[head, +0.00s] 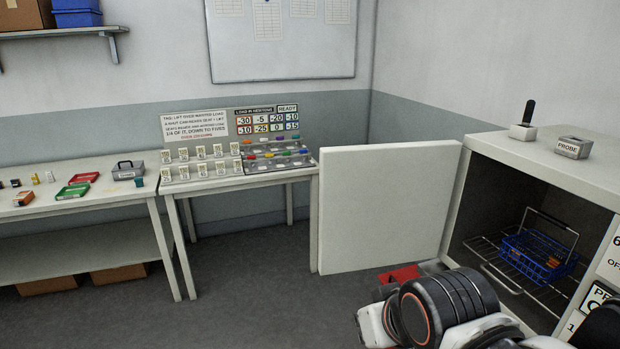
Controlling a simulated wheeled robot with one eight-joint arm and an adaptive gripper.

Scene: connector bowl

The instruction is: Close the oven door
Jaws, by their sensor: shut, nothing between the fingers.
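The oven (545,165) is the white cabinet at the right in the head view. Its door (385,208) is a plain white panel. It stands wide open, swung out to the left of the dark oven opening. Inside, a blue basket (538,258) with a raised handle sits on a wire rack (495,268). My arm crosses the bottom right, in front of the door's lower right area and the oven's lower front. The fingers of my gripper do not show, so its place relative to the door cannot be told.
A probe box (573,147) and a small holder with a black handle (523,125) stand on the oven top. Left of the door is a table with a connector board (225,150). Another table (90,208) with small items stands farther left. Grey floor (245,300) is clear before them.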

